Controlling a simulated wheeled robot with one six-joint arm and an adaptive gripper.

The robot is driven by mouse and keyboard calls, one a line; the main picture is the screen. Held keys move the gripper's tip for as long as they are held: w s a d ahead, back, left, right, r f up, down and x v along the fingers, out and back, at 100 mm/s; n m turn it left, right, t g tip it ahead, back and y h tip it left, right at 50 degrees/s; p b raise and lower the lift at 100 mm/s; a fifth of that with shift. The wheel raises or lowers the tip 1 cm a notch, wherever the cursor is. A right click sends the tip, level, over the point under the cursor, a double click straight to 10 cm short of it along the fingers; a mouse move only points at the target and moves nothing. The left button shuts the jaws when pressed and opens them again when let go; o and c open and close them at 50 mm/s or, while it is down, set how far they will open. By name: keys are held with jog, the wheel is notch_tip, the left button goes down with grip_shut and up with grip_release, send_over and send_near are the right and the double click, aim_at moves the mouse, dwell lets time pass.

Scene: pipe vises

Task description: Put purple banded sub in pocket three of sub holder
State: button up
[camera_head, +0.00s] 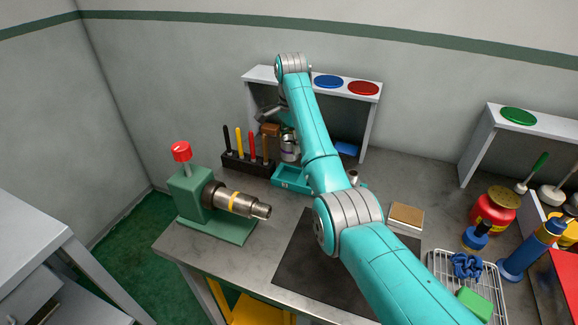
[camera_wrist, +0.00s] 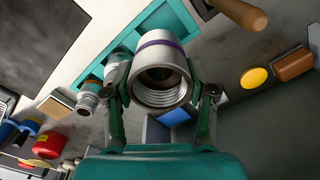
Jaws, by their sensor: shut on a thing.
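The purple banded sub (camera_wrist: 160,62) is a grey metal cylinder with a purple band and a threaded open end facing the wrist camera. My gripper (camera_wrist: 163,88) is shut on it, one finger on each side. In the head view the sub (camera_head: 289,149) hangs behind the teal sub holder (camera_head: 290,181), and my arm hides much of the gripper. The holder (camera_wrist: 178,14) also shows beyond the sub in the wrist view. Another grey sub (camera_wrist: 88,92) shows left of my gripper there. Pocket numbers cannot be read, and my arm covers the holder's right part.
A rack of coloured-handled tools (camera_head: 246,163) stands just left of the sub. A green vise (camera_head: 207,205) holding a yellow-banded pipe is at the front left. A white shelf (camera_head: 370,110) rises behind. A dark mat (camera_head: 300,262) lies clear in front. A wire basket (camera_head: 465,280) is at right.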

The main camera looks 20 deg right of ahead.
jog(key=shift+w+f, duration=0.15)
jog(key=shift+f, duration=2.35)
jog(key=shift+w+f, duration=0.15)
jog(key=shift+f, duration=2.3)
jog(key=o, duration=1.5)
jog(key=shift+f, duration=0.15)
